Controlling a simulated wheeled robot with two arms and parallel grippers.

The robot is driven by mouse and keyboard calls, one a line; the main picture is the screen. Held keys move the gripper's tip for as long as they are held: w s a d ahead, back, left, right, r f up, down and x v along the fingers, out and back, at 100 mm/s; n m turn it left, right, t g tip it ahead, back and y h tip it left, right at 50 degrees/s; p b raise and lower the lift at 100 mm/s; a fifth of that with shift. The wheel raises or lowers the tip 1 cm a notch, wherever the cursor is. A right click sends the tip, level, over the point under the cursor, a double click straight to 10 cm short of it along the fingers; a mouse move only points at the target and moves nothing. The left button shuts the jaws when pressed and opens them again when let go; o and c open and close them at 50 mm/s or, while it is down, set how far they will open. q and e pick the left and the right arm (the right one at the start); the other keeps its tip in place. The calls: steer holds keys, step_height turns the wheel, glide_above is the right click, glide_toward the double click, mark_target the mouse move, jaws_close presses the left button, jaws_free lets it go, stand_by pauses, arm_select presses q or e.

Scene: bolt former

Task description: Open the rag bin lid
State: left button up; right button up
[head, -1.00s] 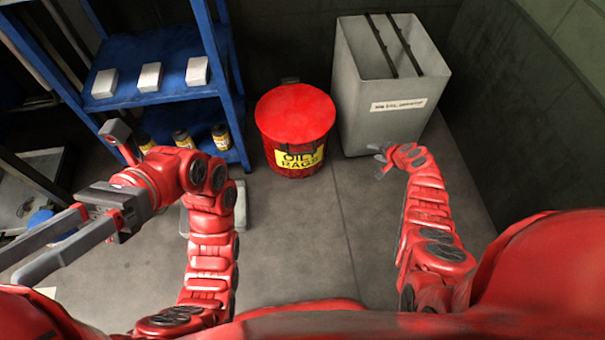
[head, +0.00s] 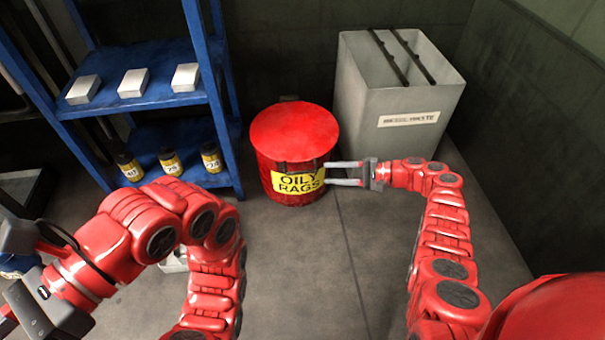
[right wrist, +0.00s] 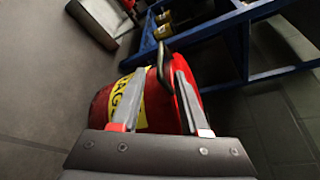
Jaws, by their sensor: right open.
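The red rag bin (head: 268,178) stands on the floor in the head view, with a yellow OILY RAGS label (head: 298,183). Its round red lid (head: 295,130) lies flat and closed on top. My right gripper (head: 328,173) is open and empty at the bin's right front side, level with the label and below the lid. In the right wrist view, the bin (right wrist: 160,108) lies beyond my open fingers (right wrist: 158,82), and a dark handle (right wrist: 163,62) shows between their tips; contact cannot be told. My left gripper (head: 45,305) is partly cut off at the left edge, its fingertips hidden.
A grey waste container (head: 385,120) stands close behind the bin's right side. A blue shelf (head: 165,92) with white boxes (head: 133,83) and several yellow-labelled jars (head: 171,162) stands to its left. The floor (head: 330,265) in front of the bin is clear.

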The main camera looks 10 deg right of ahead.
mark_target(303, 172)
steer(key=b+x, duration=0.1)
steer(key=x, duration=0.3)
steer(key=b+x, duration=0.2)
steer(key=x, duration=0.2)
steer(key=shift+a+f, duration=0.15)
steer(key=shift+f, duration=0.15)
steer(key=shift+w+a+r+b, duration=0.1)
steer(key=shift+w+a+b, duration=0.2)
steer(key=shift+a, duration=0.2)
arm_select(q)
steer(key=f+g, duration=0.1)
steer(key=f, duration=0.1)
steer(key=s+f+g+h, duration=0.1)
steer(key=f, duration=0.1)
steer(key=shift+s+g, duration=0.2)
steer(key=shift+g, duration=0.2)
arm_select(e)
jaws_close()
